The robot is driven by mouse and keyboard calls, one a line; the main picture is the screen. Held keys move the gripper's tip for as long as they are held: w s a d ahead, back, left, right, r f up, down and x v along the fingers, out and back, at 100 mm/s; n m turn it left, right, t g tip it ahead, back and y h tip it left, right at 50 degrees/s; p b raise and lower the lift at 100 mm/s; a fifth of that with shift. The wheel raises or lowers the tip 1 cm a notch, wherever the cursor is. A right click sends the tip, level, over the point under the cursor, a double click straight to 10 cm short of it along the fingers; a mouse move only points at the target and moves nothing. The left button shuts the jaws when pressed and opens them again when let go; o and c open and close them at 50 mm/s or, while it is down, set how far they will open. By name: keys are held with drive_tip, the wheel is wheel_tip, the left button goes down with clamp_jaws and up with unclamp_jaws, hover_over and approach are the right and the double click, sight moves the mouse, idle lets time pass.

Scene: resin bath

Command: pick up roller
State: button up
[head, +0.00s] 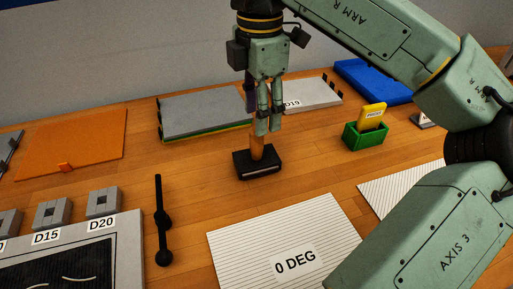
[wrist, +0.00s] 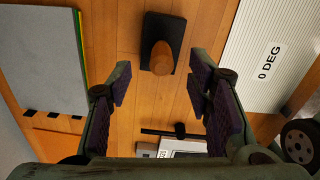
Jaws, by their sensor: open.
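Nothing is labelled as the roller. A black block (head: 270,168) with an upright wooden handle (head: 257,150) stands on the wooden table; in the wrist view the block (wrist: 153,27) and handle (wrist: 161,58) show near the top centre. My gripper (head: 268,128) points down just above it, its fingertips near the handle's top. It is open and empty, with the fingers (wrist: 160,90) wide apart in the wrist view and the handle beyond the gap. A thin black rod with knobs (head: 160,215) lies left of the block, apart from it. I cannot tell which is the roller.
A grey slab (head: 205,110) is behind left. A green box (head: 364,136) holding a yellow piece (head: 372,114) stands at right. A white sheet marked 0 DEG (head: 255,240) lies in front. Grey blocks (head: 103,200) stand front left. An orange sheet (head: 75,145) lies far left.

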sight(257, 145)
drive_tip(key=f+p, duration=0.1)
drive_tip(key=f, duration=0.3)
drive_tip(key=f+p, duration=0.1)
drive_tip(key=f, duration=0.3)
drive_tip(key=shift+s+a+f, duration=0.2)
drive_tip(key=shift+c, duration=0.2)
clamp_jaws()
idle(0.4)
